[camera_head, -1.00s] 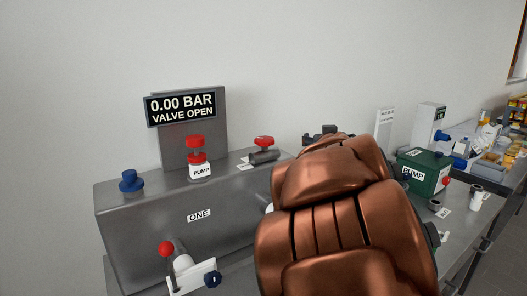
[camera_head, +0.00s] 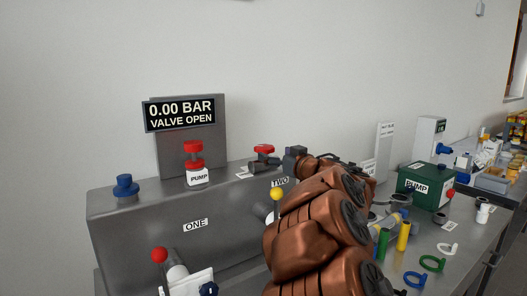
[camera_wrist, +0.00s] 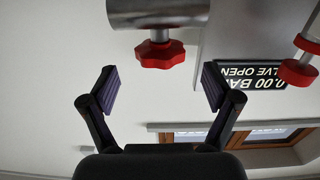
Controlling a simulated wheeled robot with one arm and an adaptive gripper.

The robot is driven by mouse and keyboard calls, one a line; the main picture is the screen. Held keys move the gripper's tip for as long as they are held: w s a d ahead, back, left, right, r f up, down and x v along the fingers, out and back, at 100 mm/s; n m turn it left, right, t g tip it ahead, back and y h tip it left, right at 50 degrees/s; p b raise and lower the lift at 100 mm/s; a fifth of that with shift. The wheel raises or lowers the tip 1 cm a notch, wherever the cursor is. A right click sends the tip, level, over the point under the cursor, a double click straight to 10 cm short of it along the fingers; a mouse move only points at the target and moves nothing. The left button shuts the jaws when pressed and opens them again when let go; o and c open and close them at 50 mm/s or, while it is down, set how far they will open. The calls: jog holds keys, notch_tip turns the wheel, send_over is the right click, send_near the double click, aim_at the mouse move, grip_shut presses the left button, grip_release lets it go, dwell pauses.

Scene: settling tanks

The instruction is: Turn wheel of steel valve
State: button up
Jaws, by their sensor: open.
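The steel valve (camera_head: 262,163) is a short grey metal pipe on top of the grey tank, with a red lobed wheel (camera_head: 264,149) above it. In the wrist view, which is upside down, the valve body (camera_wrist: 158,12) is at the top edge and its red wheel (camera_wrist: 160,55) hangs below it. My gripper (camera_wrist: 160,86) is open and empty. The wheel lies in line with the gap between the fingers, just past the fingertips in the picture. In the head view, my gripper (camera_head: 284,158) is just right of the valve, partly hidden by my copper arm.
A display (camera_head: 180,113) reads 0.00 BAR, VALVE OPEN. A red-topped pump (camera_head: 196,165) and a blue knob (camera_head: 125,186) stand left of the valve. Levers with a red ball (camera_head: 159,255) and a yellow ball (camera_head: 276,194) are in front. A green pump box (camera_head: 425,187) is at right.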

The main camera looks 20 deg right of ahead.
aim_at(264, 146)
jog(key=shift+w+a+p, duration=0.1)
jog(key=shift+w+a, duration=0.1)
jog(key=shift+w, duration=0.95)
jog(key=shift+w+a+p, duration=0.1)
jog(key=shift+w+a, duration=0.1)
jog(key=shift+w, duration=0.9)
jog(key=shift+w+a+p, duration=0.1)
jog(key=shift+w+a, duration=0.1)
jog(key=shift+w, duration=0.95)
jog(key=c, duration=1.2)
